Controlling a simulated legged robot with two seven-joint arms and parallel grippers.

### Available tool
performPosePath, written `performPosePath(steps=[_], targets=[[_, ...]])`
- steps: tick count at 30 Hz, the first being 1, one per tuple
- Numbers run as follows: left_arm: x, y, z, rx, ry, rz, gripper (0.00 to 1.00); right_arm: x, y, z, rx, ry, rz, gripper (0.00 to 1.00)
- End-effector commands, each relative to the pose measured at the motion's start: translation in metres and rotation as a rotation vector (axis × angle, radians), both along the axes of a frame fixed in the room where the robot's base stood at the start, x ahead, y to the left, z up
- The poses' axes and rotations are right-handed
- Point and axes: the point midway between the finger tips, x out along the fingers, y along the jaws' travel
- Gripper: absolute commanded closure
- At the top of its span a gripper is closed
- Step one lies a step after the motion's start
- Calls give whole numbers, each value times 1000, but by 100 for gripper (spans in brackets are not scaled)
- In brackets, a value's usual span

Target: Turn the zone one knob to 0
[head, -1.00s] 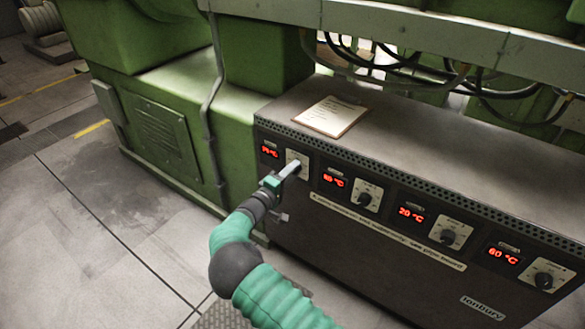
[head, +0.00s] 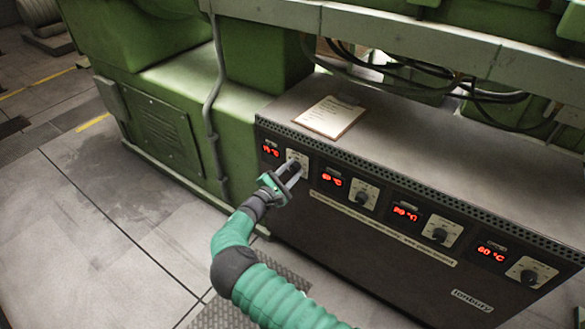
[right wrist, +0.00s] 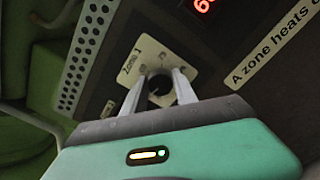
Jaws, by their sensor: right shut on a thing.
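The zone one knob (right wrist: 158,86) is a dark round knob on a pale plate marked "Zone 1" in the right wrist view. In the head view its plate (head: 298,157) is the leftmost on the control box. My right gripper (head: 292,171) reaches it from the front, and its two fingers (right wrist: 159,88) lie one on each side of the knob, shut on it. The fingers partly cover the plate's markings, so the knob's setting cannot be read. The red display (head: 270,150) left of it is too blurred to read surely. My left gripper is not in view.
More knobs (head: 362,194) and red displays (head: 406,212) run along the box front to the right. A clipboard (head: 330,117) lies on the box top. Green machinery (head: 160,120) stands behind and left. The floor at left is clear.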

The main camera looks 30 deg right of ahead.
Motion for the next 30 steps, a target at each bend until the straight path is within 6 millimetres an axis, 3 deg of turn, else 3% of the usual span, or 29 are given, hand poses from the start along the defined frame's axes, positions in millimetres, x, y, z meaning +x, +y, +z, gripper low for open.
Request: performPosePath(steps=[18, 30], targets=[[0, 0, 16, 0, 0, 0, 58, 2, 4, -3, -202, 510, 9, 100], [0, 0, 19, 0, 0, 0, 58, 2, 4, -5, -272, 681, 8, 100]])
